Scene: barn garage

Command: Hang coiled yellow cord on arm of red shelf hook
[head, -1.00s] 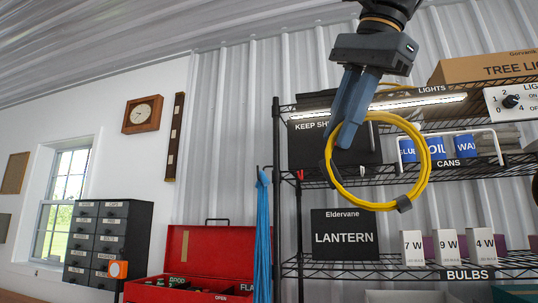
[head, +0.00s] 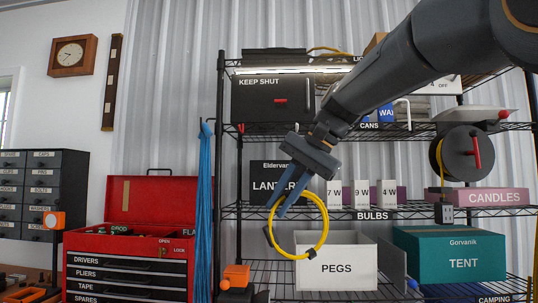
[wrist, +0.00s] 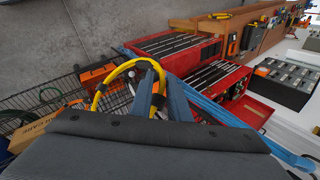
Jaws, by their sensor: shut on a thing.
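The coiled yellow cord (head: 326,224) hangs as a ring from my gripper (head: 284,207), in front of the white PEGS bin and the lower shelf. My gripper is shut on the ring's upper left side and points downward. The wrist view also shows the yellow cord (wrist: 127,69) arching beside the blue-grey fingers of my gripper (wrist: 160,97). A small red shelf hook (head: 240,128) shows at the left end of the upper shelf's front edge, above and left of the cord. The hook is too small to make out its arm clearly.
A blue cord (head: 205,220) hangs left of the rack, beside the open red toolbox (head: 150,240). The LANTERN box (head: 258,182) stands behind my gripper. A black KEEP SHUT cabinet (head: 262,98) and cans (head: 385,112) stand on the upper shelf. A cord reel (head: 460,153) is at right.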

